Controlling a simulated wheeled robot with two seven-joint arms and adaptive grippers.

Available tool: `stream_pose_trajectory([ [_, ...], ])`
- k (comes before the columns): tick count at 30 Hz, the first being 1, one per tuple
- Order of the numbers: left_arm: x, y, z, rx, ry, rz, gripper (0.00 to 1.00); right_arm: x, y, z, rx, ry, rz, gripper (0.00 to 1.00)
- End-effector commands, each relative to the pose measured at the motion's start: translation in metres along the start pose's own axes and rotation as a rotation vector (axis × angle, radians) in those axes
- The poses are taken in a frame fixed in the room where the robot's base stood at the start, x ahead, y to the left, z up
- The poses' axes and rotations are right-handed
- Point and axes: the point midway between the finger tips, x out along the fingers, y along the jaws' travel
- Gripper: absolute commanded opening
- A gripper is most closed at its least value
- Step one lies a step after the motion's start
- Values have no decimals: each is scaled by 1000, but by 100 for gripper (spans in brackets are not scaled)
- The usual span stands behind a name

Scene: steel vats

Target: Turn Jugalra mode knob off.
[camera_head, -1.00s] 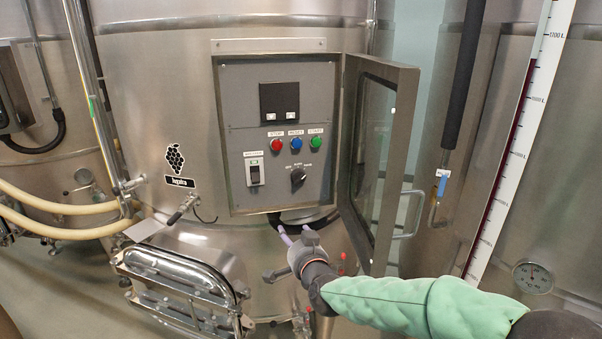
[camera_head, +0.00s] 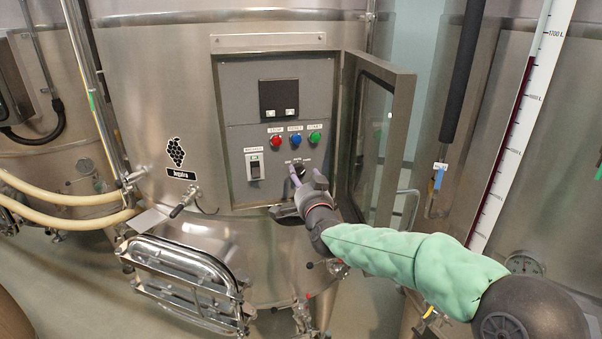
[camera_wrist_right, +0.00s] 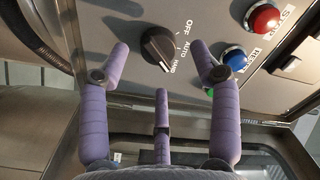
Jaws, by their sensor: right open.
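The black mode knob (camera_wrist_right: 157,48) is on the grey control panel (camera_head: 240,135) of the steel vat with the grape logo. Its labels OFF, AUTO and HAND show in the right wrist view. Its pointer end is turned to the HAND side, away from OFF. My right gripper (camera_head: 306,172) is open in front of the knob and hides most of it in the head view. In the wrist view, two purple fingers of my right gripper (camera_wrist_right: 160,60) stand on either side of the knob, with a third below it; I see no clear contact. My left gripper is not in view.
Red (camera_head: 276,141), blue (camera_head: 295,140) and green (camera_head: 315,138) buttons sit just above the knob. The open panel door (camera_head: 400,150) stands close on the right. A steel hatch (camera_head: 185,275) is below left.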

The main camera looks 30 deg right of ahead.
Motion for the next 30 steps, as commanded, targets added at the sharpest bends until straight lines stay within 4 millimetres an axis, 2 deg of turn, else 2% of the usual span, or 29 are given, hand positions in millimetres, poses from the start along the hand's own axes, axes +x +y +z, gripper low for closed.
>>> stream_pose_trajectory([
  [3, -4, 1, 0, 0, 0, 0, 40, 14, 0, -1, -1, 0, 2, 63],
  [7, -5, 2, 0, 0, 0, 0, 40, 24, 0, 0, -1, 0, 2, 63],
  [19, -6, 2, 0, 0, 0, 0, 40, 28, 0, 0, 0, 0, 1, 63],
  [24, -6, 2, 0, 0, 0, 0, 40, 28, 0, 0, 0, 0, 1, 15],
  [25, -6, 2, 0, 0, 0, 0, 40, 28, 0, 0, 0, 0, 0, 8],
  [30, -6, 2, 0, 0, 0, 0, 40, 28, 0, -1, -2, 2, 0, 8],
])
